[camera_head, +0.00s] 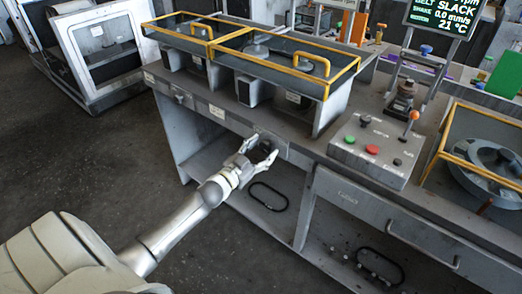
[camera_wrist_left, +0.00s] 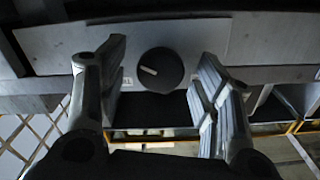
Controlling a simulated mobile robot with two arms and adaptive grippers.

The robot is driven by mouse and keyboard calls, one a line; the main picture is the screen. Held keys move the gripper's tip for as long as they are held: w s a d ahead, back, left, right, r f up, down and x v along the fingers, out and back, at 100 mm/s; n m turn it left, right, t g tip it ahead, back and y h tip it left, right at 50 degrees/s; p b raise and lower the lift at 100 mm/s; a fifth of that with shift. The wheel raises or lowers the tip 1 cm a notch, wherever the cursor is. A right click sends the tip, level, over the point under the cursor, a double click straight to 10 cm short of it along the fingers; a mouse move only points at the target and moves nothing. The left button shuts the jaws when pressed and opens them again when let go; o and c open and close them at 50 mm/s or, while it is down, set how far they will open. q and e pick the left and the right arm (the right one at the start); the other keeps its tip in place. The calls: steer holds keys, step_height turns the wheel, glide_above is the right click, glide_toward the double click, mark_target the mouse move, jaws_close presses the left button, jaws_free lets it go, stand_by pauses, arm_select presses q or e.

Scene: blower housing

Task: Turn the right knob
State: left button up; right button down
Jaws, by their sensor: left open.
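The right knob is a round black dial (camera_wrist_left: 160,70) with a white mark pointing left and slightly up in the left wrist view. It sits on the grey front panel of the bench. My left gripper (camera_head: 264,150) is open in front of that panel in the head view. In the left wrist view its two fingers stand on either side of the knob, with a visible gap on each side. In the head view the knob is mostly hidden between the fingers. My right gripper is not in view.
Another knob (camera_head: 180,98) is further left on the front edge. Yellow-framed housings (camera_head: 250,45) stand on the bench above. A control box (camera_head: 375,148) with coloured buttons is to the right. A drawer (camera_head: 395,225) and open shelves are below. The floor at left is clear.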

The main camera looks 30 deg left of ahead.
arm_select(q)
steer(key=shift+c, duration=0.2)
steer(key=c, duration=1)
steer(key=shift+o, duration=0.2)
steer(key=shift+m, duration=0.3)
steer(key=m, duration=0.3)
steer(key=shift+m, duration=2)
steer(key=o, duration=1)
